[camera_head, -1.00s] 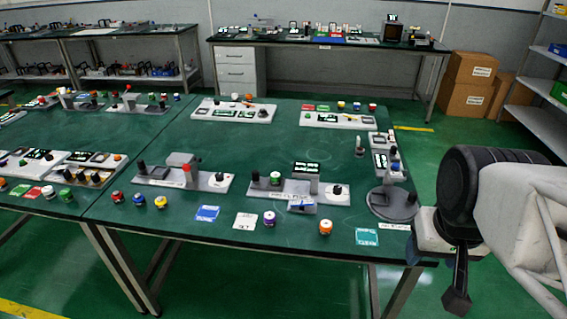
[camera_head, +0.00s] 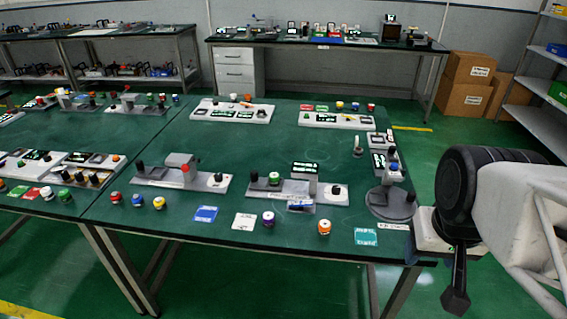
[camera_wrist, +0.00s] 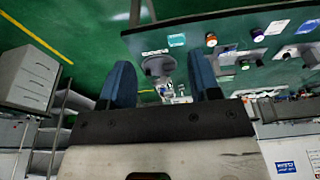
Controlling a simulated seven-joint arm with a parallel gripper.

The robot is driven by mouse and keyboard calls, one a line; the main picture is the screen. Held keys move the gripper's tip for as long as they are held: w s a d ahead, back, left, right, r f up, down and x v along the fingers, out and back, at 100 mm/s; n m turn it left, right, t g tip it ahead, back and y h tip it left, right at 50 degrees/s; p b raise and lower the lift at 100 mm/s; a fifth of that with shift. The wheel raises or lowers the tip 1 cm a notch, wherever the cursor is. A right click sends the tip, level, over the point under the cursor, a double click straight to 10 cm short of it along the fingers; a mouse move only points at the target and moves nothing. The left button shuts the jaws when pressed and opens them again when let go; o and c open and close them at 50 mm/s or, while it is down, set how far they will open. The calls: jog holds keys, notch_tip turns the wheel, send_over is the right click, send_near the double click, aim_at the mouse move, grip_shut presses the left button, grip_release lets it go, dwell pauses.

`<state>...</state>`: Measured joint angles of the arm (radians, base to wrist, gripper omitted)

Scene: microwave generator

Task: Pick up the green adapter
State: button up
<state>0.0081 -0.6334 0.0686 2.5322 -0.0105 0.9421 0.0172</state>
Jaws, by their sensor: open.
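A small green-topped round piece (camera_head: 274,178) sits on the grey fixture plate near the middle of the table in the head view. Another green-topped round piece (camera_head: 65,195) stands at the left table's front edge. I cannot tell for sure which is the green adapter. My gripper hangs off the table's right end; in the head view only one dark finger shows clearly. In the wrist view my gripper (camera_wrist: 160,66) has its two blue fingers wide apart with nothing between them. It is far from both green pieces.
The grey fixture plate (camera_head: 330,193) carries an upright display and black knobs. A round grey base (camera_head: 390,204) stands at the table's right end, nearest my arm. Orange (camera_head: 324,228) and purple (camera_head: 268,218) pieces and flat cards line the front edge.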

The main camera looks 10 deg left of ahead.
aim_at(274, 179)
dwell(0.3)
jog(key=shift+o, duration=1.4)
jog(key=shift+w, duration=0.15)
